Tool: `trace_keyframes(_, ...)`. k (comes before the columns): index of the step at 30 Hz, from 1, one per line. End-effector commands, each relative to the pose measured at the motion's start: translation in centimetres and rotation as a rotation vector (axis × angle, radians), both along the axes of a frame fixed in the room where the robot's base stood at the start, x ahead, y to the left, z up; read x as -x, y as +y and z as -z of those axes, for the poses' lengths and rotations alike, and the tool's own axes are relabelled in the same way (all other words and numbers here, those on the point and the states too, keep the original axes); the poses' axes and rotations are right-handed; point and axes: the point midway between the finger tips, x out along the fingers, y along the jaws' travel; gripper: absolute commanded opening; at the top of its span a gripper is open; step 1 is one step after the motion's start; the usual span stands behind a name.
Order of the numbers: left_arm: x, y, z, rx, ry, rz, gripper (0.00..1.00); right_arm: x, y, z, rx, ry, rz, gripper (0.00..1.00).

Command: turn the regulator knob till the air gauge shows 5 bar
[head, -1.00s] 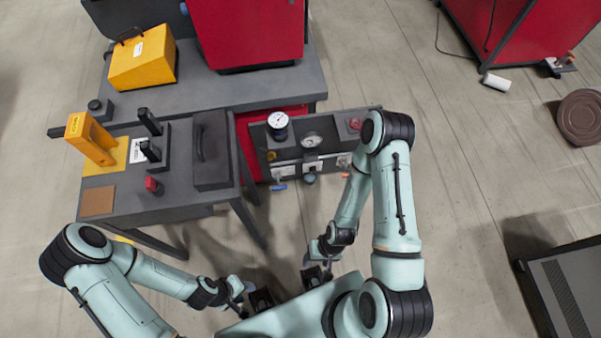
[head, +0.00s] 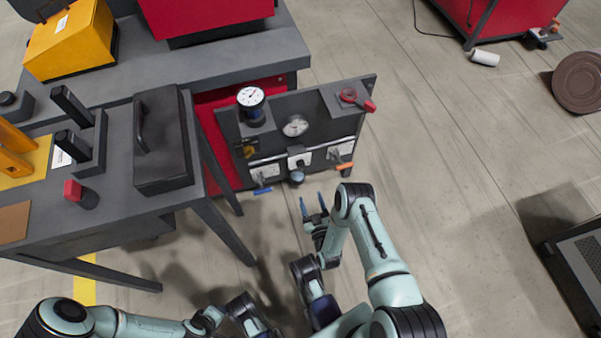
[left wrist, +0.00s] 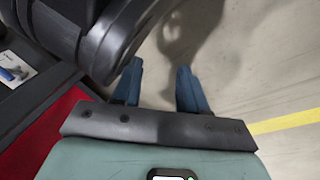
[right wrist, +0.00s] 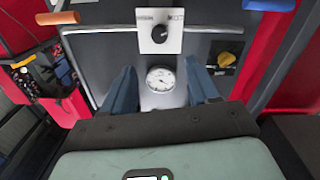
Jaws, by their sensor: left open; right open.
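A black knob (right wrist: 159,34) on a white plate with printed marks shows in the right wrist view; I take it for the regulator knob. A round white-faced gauge (right wrist: 160,79) lies below it there. In the head view this gauge (head: 295,126) sits in the middle of the grey panel (head: 345,124); its reading is too small to tell. A second gauge (head: 250,97) stands at the panel's top left. My right gripper (head: 313,199) is open and empty, just in front of the panel, apart from the knob. My left gripper (left wrist: 158,68) is open and empty over the floor.
The panel carries a blue handle (head: 262,191) at left, an orange handle (head: 345,166) and a red-handled part (head: 357,100) at right. A dark table (head: 115,225) with a black case (head: 163,140) stands left.

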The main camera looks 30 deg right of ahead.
Motion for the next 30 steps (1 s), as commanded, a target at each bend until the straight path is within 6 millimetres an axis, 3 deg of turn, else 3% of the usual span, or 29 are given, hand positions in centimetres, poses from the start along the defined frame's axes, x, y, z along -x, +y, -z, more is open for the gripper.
trace_keyframes(5,1.2,0.2,1.0,0.001,0.040,-0.004,0.43,-2.1,-0.6,-0.2,0.003,-0.010,0.002,0.60)
trace_keyframes(18,6.9,0.9,4.8,0.014,0.230,-0.020,0.43,-10.5,-3.1,-0.2,0.001,-0.008,0.001,0.60)
trace_keyframes(24,8.3,1.1,5.3,0.017,0.276,-0.025,0.43,-12.4,-3.6,-0.2,0.000,-0.006,0.001,0.60)
trace_keyframes(30,8.6,1.1,5.3,0.018,0.287,-0.026,0.43,-12.7,-3.7,-0.2,-0.001,-0.004,0.000,0.60)
